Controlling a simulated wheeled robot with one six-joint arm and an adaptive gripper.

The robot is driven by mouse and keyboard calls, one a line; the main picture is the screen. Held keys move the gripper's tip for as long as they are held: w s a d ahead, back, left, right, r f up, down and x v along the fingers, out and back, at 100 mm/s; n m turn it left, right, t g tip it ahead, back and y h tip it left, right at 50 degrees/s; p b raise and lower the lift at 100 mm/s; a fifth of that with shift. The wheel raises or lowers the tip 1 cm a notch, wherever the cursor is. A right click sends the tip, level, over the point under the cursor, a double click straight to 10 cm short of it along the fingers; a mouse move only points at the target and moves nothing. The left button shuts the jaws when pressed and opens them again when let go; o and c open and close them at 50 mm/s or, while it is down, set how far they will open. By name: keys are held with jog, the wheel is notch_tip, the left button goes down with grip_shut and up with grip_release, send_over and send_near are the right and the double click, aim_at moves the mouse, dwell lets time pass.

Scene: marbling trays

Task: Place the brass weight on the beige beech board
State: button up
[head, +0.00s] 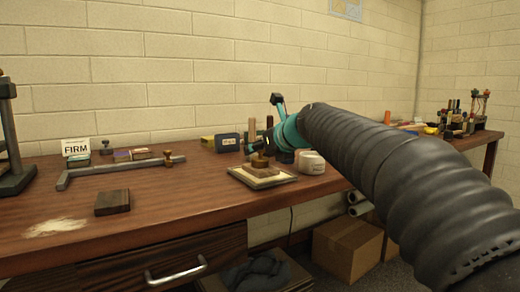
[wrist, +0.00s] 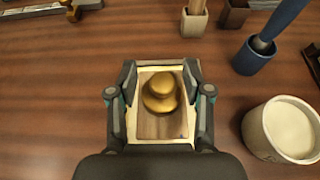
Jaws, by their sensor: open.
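The brass weight (wrist: 162,92), a rounded gold knob shape, stands upright on a tan wooden board (wrist: 163,127), which looks like the beige beech board. The weight also shows in the head view (head: 260,161), on the board (head: 259,170). My gripper (wrist: 161,90) is open, with one finger on each side of the board and weight in the wrist view. A gap shows between each finger and the weight.
The board lies on a cream tray (head: 284,180). A white pot (head: 312,162) stands close to its right, with a blue cup (wrist: 248,58) behind. A dark wooden block (head: 113,202) and a metal bar (head: 115,171) lie to the left. The tabletop between is clear.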

jog(key=v, duration=1.2)
jog(key=shift+p, duration=0.35)
jog(key=shift+r, duration=0.1)
jog(key=s+d+f+n+g+h, duration=0.2)
jog(key=s+d+f+n, duration=0.2)
jog(key=s+f+n, duration=0.5)
jog(key=s+d+f+n+g+h, duration=0.1)
jog(key=s+d+f+n+h, duration=0.2)
jog(key=s+f+n, duration=0.7)
jog(key=s+d+f+n+g+h, duration=0.2)
jog(key=s+d+f+n, duration=0.4)
jog(key=f, duration=0.8)
jog(key=s+n, duration=0.3)
jog(key=n, duration=0.1)
jog(key=shift+s+g+h, duration=0.3)
jog(key=shift+s, duration=0.05)
jog(key=shift+r, duration=0.1)
jog(key=shift+r+p, duration=0.9)
jog(key=shift+p, duration=0.05)
